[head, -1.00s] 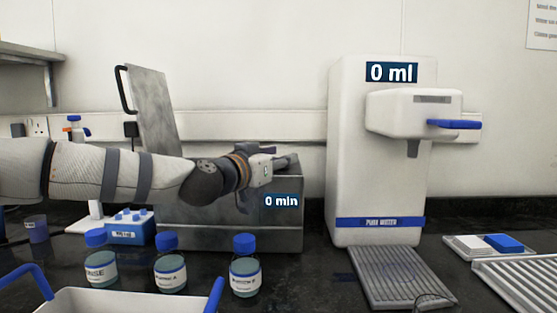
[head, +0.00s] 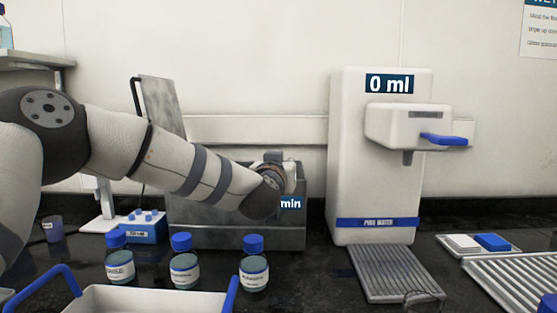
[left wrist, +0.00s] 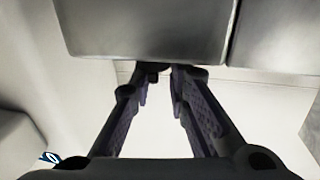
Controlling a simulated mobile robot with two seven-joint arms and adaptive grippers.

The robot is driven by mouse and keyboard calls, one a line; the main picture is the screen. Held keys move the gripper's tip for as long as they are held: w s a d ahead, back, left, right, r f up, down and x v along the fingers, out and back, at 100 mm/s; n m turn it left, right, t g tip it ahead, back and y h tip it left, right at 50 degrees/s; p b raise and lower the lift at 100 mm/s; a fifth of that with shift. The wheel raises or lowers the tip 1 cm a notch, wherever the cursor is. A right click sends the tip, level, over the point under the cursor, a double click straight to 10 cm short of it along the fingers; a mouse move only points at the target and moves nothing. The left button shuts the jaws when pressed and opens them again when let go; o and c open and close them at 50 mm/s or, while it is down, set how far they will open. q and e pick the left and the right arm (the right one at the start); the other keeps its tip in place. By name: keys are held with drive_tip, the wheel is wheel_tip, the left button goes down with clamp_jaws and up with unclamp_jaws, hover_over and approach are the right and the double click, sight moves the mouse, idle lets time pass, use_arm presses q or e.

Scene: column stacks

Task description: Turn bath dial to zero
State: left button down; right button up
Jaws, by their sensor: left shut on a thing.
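The metal bath (head: 200,238) stands at the back left of the bench with its lid (head: 162,105) raised. A label reading "min" (head: 291,203) shows at its right front, its left part hidden by my arm. My left gripper (left wrist: 160,72) is at the bath's right end; in the head view my forearm covers its fingers. In the left wrist view the fingers are close together just by the bath's metal wall (left wrist: 150,30), shut on a small dark thing at their tips, seemingly the dial. The dial's pointer and setting are hidden. My right gripper is out of view.
Three blue-capped bottles (head: 185,270) stand in front of the bath, near a white tray with blue handles (head: 150,302). A blue rack (head: 143,228) is at the left. The pure water dispenser (head: 345,150) stands close to the right of the bath.

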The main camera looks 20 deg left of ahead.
use_arm(q)
drive_tip(key=shift+d+f+n+y, duration=0.1)
drive_tip(key=shift+d+n+y, duration=0.25)
drive_tip(key=shift+y, duration=0.25)
drive_tip(key=shift+d+f+n+y, duration=0.1)
drive_tip(key=shift+d+n+y, duration=0.1)
drive_tip(key=shift+n+y, duration=0.35)
drive_tip(key=shift+y, duration=0.25)
drive_tip(key=c, duration=1.5)
unclamp_jaws()
drive_tip(key=shift+d, duration=0.1)
drive_tip(key=shift+o, duration=0.9)
drive_tip(key=shift+w+d, duration=0.1)
drive_tip(key=shift+d, duration=0.05)
drive_tip(key=shift+a+r+g, duration=0.1)
drive_tip(key=shift+a+g, duration=0.15)
drive_tip(key=shift+g, duration=0.05)
drive_tip(key=v, duration=1.2)
drive_tip(key=shift+d, duration=0.15)
